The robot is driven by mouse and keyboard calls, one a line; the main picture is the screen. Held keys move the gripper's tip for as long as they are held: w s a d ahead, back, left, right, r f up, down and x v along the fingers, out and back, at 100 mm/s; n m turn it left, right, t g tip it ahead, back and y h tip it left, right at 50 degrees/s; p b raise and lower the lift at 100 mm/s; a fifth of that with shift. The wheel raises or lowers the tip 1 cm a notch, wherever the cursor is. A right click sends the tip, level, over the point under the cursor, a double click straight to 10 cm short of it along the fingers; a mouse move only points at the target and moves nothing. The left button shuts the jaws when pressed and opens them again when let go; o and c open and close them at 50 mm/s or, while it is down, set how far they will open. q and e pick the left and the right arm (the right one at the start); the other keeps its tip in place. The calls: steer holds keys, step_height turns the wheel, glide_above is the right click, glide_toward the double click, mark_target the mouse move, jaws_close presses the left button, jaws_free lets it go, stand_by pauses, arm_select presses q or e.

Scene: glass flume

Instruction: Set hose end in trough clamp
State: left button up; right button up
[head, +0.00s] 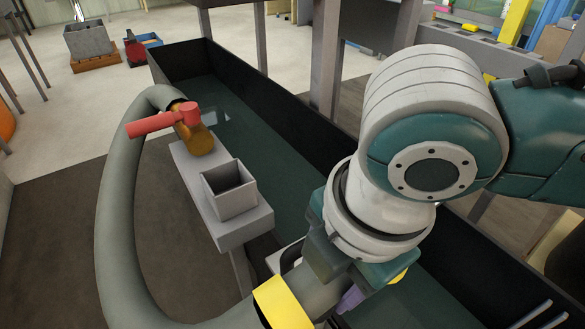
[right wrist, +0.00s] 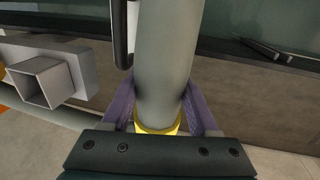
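The thick grey hose (head: 117,215) arcs from a brass fitting down and round to the bottom of the head view. It has a yellow band (head: 283,303). My right gripper (head: 345,295) is shut on the hose; in the right wrist view its purple fingers (right wrist: 162,105) lie on both sides of the hose (right wrist: 168,60). The hose's end face is hidden. A grey bracket with a rounded dark loop, perhaps the trough clamp (head: 287,256), sits at the trough's near edge, beside the hose; the loop also shows in the right wrist view (right wrist: 122,35). My left gripper is out of view.
The long dark trough (head: 175,62) holds water. A pale ledge (head: 235,230) beside it carries an open square box (head: 230,190) and a brass valve (head: 197,140) with a red handle (head: 160,122). Posts (head: 326,55) stand behind.

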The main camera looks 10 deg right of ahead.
steer(key=o, duration=0.5)
